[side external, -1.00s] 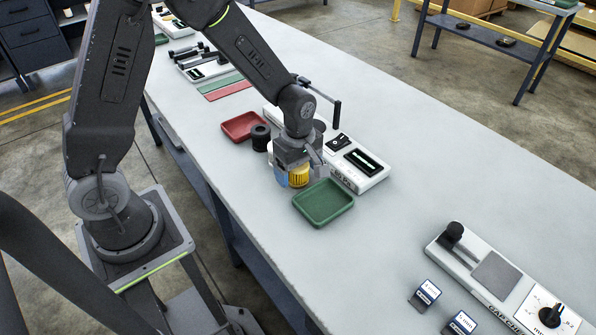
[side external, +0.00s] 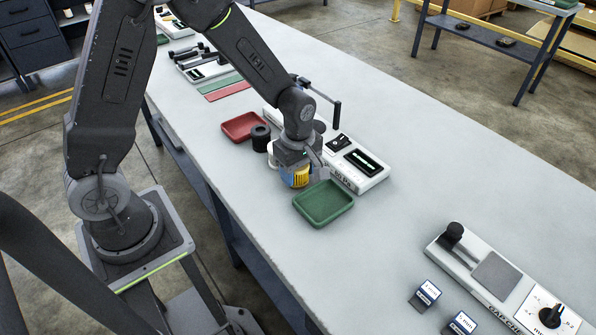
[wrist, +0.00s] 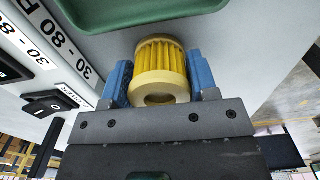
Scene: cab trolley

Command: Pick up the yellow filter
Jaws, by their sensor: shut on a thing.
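The yellow filter (wrist: 160,65) is a pleated cylinder with a pale yellow end cap and a central hole. In the wrist view it sits between the two blue finger pads of my gripper (wrist: 160,80), which is shut on it. In the side external view the filter (side external: 299,178) shows below my gripper (side external: 296,176), just left of the green tray (side external: 323,203). Whether the filter touches the table is hard to tell.
A white tester with a lit display (side external: 363,161) stands right behind my gripper. A red tray (side external: 243,126) and a dark cylinder (side external: 260,138) lie to the left. Two small labelled blocks and a gauge device (side external: 495,272) stand at the front right. The table between is clear.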

